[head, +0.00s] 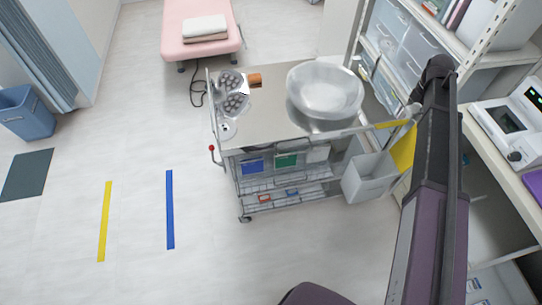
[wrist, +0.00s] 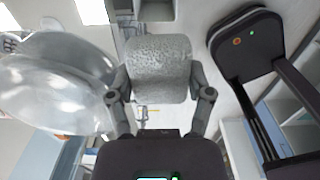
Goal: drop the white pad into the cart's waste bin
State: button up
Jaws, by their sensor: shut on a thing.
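A pale, rough-textured pad (wrist: 158,55) fills the space between the fingers of my gripper (wrist: 161,78) in the wrist view. My gripper is shut on it, with one finger on each side. In the head view the pad cannot be made out, and my arm largely hides the gripper near the cart's right end. The steel-topped cart (head: 262,128) stands in the middle. A light grey open bin (head: 368,180) hangs low at its right end, left of my forearm. The bin's mouth shows from above, and the bin cannot be clearly identified in the wrist view.
A large clear bowl (head: 326,90) sits on the cart, and shows close to the left finger in the wrist view (wrist: 55,85). A yellow panel (head: 403,150) is beside the bin. Shelving (head: 405,50) stands close on the right. A blue bin (head: 26,112) stands far left.

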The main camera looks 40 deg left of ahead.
jog(key=shift+f, duration=0.1)
dwell(0.4)
jog(key=shift+f+b, duration=2.9)
jog(key=shift+b, duration=0.15)
jog(key=o, duration=1.1)
jog(key=shift+r, duration=0.1)
